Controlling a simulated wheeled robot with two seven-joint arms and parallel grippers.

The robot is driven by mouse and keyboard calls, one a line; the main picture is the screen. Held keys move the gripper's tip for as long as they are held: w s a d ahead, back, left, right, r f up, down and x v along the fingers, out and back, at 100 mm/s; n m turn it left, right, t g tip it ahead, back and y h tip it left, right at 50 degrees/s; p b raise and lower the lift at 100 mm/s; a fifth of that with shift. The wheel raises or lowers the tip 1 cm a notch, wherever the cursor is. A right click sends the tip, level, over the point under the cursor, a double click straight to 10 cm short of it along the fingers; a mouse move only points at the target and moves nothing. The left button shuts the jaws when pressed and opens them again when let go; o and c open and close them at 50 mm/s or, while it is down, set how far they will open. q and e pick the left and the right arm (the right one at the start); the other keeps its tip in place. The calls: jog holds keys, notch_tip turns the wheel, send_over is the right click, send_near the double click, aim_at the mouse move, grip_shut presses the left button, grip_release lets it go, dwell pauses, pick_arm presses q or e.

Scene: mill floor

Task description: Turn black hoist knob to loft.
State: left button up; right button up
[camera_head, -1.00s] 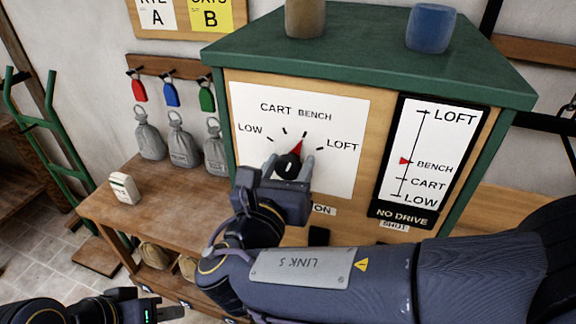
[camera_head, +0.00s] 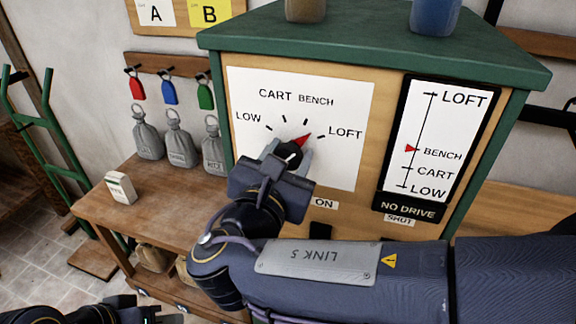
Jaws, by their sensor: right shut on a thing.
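The black hoist knob (camera_head: 289,152) sits on the white dial plate (camera_head: 340,165) on the front of the cabinet. Its red pointer (camera_head: 302,140) points up and right, between the BENCH and LOFT marks and close to the LOFT tick. My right gripper (camera_head: 288,160) is shut on the knob, with a finger on each side, and hides its lower part. The height gauge (camera_head: 433,140) at the right has its red marker (camera_head: 411,149) at BENCH. My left gripper (camera_head: 150,312) shows only partly at the bottom left edge; its fingers cannot be made out.
The green-topped cabinet (camera_head: 380,54) carries a brown jar (camera_head: 305,10) and a blue jar (camera_head: 435,16). A wooden bench (camera_head: 160,206) at the left holds a small white box (camera_head: 120,187). A NO DRIVE label (camera_head: 408,209) sits under the gauge.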

jog(key=shift+m+b, duration=1.45)
jog(key=shift+m, duration=0.25)
jog(key=o, duration=1)
jog(key=shift+c, duration=0.2)
jog(key=v, duration=0.8)
jog(key=shift+b, duration=0.45)
jog(key=shift+w, duration=0.1)
